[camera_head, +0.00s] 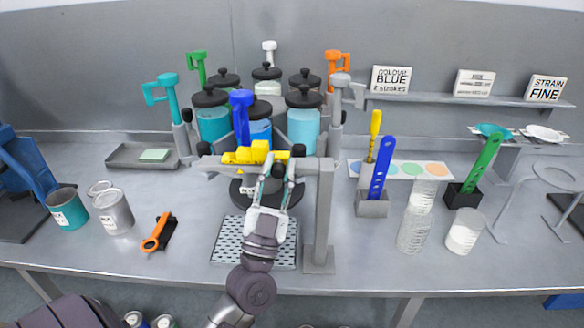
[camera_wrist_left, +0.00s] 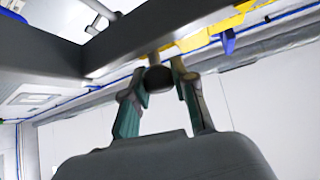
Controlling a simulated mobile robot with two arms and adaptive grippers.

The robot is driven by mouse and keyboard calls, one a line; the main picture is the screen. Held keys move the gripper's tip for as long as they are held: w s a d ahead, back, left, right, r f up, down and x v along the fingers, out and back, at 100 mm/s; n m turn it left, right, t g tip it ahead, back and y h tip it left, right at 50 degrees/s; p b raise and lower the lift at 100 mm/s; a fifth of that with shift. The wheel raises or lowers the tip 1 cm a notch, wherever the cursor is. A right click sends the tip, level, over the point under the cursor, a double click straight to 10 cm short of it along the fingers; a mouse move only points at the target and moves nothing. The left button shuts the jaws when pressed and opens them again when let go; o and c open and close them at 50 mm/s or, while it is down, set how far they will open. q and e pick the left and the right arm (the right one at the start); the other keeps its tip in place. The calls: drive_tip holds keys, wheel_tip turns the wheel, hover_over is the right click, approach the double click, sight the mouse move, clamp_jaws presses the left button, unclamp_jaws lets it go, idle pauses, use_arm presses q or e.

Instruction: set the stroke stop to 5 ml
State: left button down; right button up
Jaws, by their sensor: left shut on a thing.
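A yellow slider block (camera_head: 248,154), which looks like the stroke stop, sits on a grey horizontal rail (camera_head: 318,163) in front of the canisters. Yellow parts (camera_wrist_left: 210,34) also show in the left wrist view, above the fingers. My left gripper (camera_head: 277,176) reaches up to the front of the rail. Its two fingers are shut on a round black knob (camera_wrist_left: 158,79) just below the rail; the knob also shows in the head view (camera_head: 278,170). No ml marks can be read, so the stop's setting cannot be told. My right gripper is not in view.
Lidded canisters (camera_head: 303,122) with coloured pump handles stand behind the rail. A grey post (camera_head: 322,215) stands close right of my gripper, and a perforated drip tray (camera_head: 228,240) lies below.

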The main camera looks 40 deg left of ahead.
use_arm(q)
drive_tip(key=s+a, duration=0.1)
drive_tip(key=a, duration=0.1)
drive_tip(key=s+a, duration=0.1)
drive_tip(key=shift+s+a, duration=0.1)
drive_tip(key=shift+a, duration=0.25)
drive_tip(key=shift+d, duration=0.15)
drive_tip(key=c, duration=1.2)
unclamp_jaws()
drive_tip(key=o, duration=0.3)
drive_tip(key=shift+s+a, duration=0.1)
drive_tip(key=shift+a, duration=0.15)
approach(254, 170)
drive_tip(key=s+d, duration=0.2)
drive_tip(key=s, duration=0.1)
drive_tip(key=shift+s+d+r, duration=0.1)
drive_tip(key=shift+s+r, duration=0.1)
drive_tip(key=shift+r, duration=0.05)
